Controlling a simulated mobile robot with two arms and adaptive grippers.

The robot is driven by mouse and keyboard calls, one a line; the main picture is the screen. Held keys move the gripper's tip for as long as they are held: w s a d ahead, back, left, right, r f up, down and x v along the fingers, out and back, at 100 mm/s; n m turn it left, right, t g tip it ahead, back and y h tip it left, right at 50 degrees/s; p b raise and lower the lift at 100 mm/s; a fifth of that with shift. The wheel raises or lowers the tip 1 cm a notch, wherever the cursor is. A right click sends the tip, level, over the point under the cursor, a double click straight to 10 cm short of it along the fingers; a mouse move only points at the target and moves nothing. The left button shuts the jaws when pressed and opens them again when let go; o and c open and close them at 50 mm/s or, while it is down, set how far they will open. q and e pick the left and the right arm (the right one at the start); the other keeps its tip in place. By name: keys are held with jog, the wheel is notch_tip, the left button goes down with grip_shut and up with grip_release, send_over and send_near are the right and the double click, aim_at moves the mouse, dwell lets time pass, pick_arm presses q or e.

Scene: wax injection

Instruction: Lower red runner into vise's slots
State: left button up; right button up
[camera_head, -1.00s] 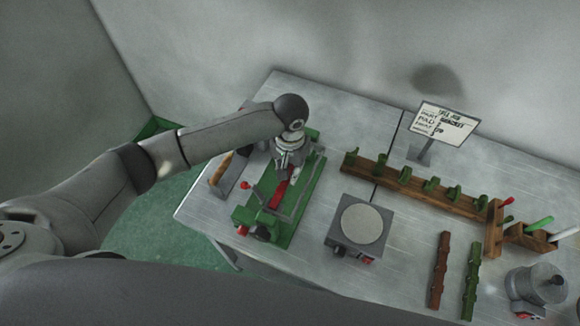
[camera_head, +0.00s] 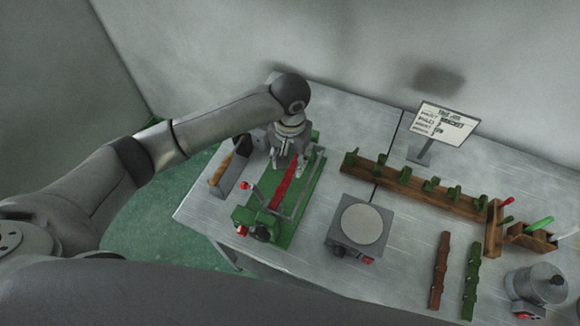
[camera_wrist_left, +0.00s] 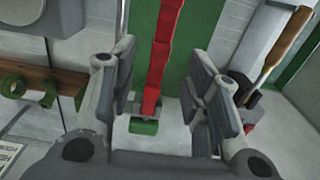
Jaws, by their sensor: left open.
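The green vise (camera_head: 306,190) stands on the left part of the table. The red runner (camera_head: 284,186) lies lengthwise along the middle of the vise; I cannot tell whether it sits fully in the slots. My left gripper (camera_head: 286,166) is above the far part of the vise, over the runner's far end. In the left wrist view my left gripper (camera_wrist_left: 165,115) is open, its fingers apart on either side of the red runner (camera_wrist_left: 160,55) and not touching it. The green vise (camera_wrist_left: 194,55) shows behind the runner there. My right gripper is not in view.
A grey hotplate-like device (camera_head: 353,238) stands right of the vise. A wooden rack (camera_head: 400,180) with green pieces runs behind it. A brown runner (camera_head: 440,270) and a green runner (camera_head: 471,280) lie at the right. A sign (camera_head: 442,124) stands at the back.

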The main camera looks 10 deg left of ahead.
aim_at(290, 173)
pick_arm(q)
notch_tip(290, 173, up, 7)
jog(key=shift+s+f, duration=0.15)
jog(key=shift+f, duration=0.05)
dwell(0.6)
